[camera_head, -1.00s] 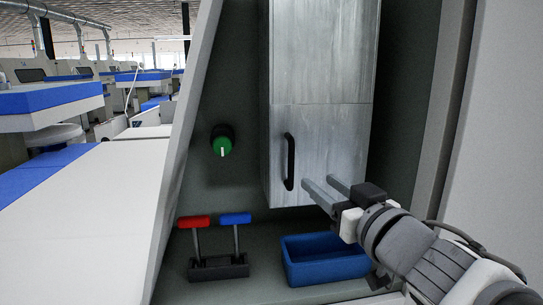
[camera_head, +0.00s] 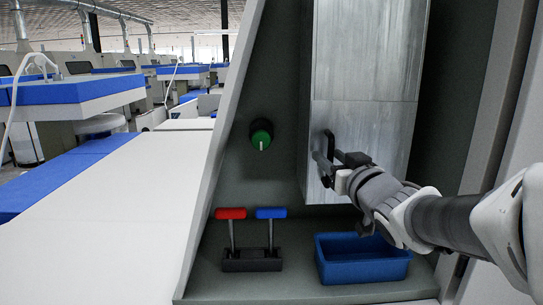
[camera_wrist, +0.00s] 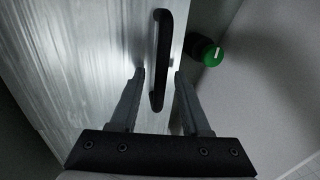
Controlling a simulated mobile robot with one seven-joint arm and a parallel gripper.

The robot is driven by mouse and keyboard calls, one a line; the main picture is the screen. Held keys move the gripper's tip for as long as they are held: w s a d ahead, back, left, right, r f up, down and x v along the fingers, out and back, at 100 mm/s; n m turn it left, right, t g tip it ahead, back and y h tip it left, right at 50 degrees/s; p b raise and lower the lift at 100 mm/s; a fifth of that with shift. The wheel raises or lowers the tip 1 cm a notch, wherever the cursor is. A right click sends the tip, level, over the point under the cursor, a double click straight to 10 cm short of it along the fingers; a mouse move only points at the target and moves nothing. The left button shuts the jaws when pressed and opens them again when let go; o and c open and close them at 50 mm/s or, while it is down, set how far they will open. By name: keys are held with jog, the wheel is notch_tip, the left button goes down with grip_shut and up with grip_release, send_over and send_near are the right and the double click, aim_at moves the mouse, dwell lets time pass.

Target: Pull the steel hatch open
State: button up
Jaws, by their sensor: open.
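The steel hatch (camera_head: 375,125) is the lower grey door of a tall box, and it looks shut, flush with the panel above it. Its black bar handle (camera_head: 330,143) stands upright at the door's left edge. The wrist view shows the hatch (camera_wrist: 70,45) at left and the handle (camera_wrist: 164,40) running down between my fingers. My gripper (camera_head: 322,168) is at the handle's lower part. In the wrist view my gripper (camera_wrist: 158,73) is open, one finger on each side of the handle, with gaps visible. The gripper partly hides the handle in the head view.
A green knob (camera_head: 261,134) is on the back wall left of the hatch. A red lever (camera_head: 231,214) and a blue lever (camera_head: 271,213) stand below it. A blue bin (camera_head: 362,262) sits beneath the hatch and my wrist. A sloped pale side panel (camera_head: 225,140) bounds the left.

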jog(key=shift+w, duration=0.2)
grip_shut()
dwell(1.4)
